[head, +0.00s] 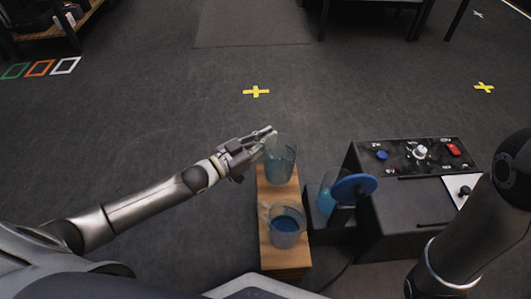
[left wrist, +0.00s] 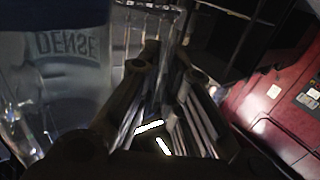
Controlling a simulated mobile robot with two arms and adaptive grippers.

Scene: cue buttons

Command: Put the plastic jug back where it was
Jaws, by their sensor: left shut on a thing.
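The clear plastic jug (head: 281,160) is at the far end of a narrow wooden stand (head: 285,258) in the head view. My left gripper (head: 268,134) is shut on it at its upper left side. The jug looks upright; I cannot tell whether its base touches the wood. In the left wrist view the dark fingers (left wrist: 165,95) fill the middle, and a clear vessel with raised lettering (left wrist: 65,80) shows at left. A second clear vessel (head: 287,226) with a handle and blue contents stands at the stand's near end. My right gripper is out of view.
Right of the stand, a dark machine (head: 400,210) has a panel with a blue button (head: 382,155), a white knob (head: 420,152) and a red switch (head: 453,149). A blue disc (head: 353,189) partly covers another clear vessel (head: 328,195). The floor beyond is open.

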